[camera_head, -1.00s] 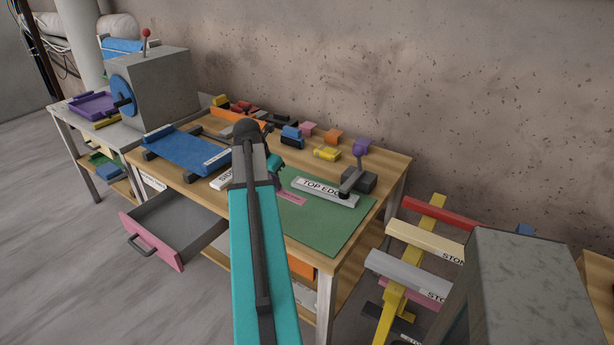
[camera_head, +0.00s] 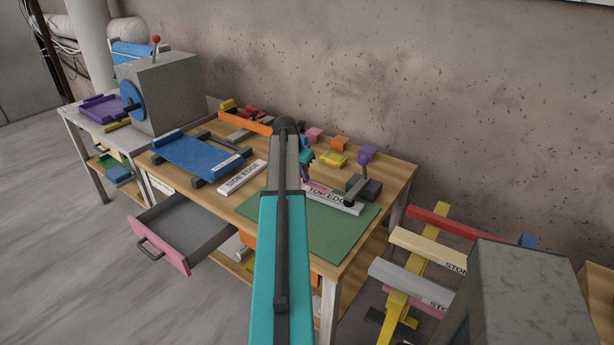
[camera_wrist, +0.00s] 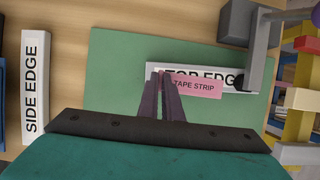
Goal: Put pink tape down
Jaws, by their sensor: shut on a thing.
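The pink tape strip (camera_wrist: 196,87), labelled "TAPE STRIP", is at the tips of my gripper (camera_wrist: 162,76) in the wrist view. The fingers are shut on its left end. The strip covers the lower part of the white "TOP EDGE" bar (camera_wrist: 243,76); I cannot tell whether it touches the bar or hangs just above it. In the head view, the bar (camera_head: 345,204) lies on the green mat (camera_head: 335,235), and a bit of pink shows at its upper left. My arm partly hides my gripper (camera_head: 306,172) there.
A grey clamp-like block with a purple knob (camera_head: 366,154) stands at the bar's right end. The white "SIDE EDGE" bar (camera_head: 242,178) lies left of the mat. The pink-fronted drawer (camera_head: 161,248) is open. The near part of the mat is clear.

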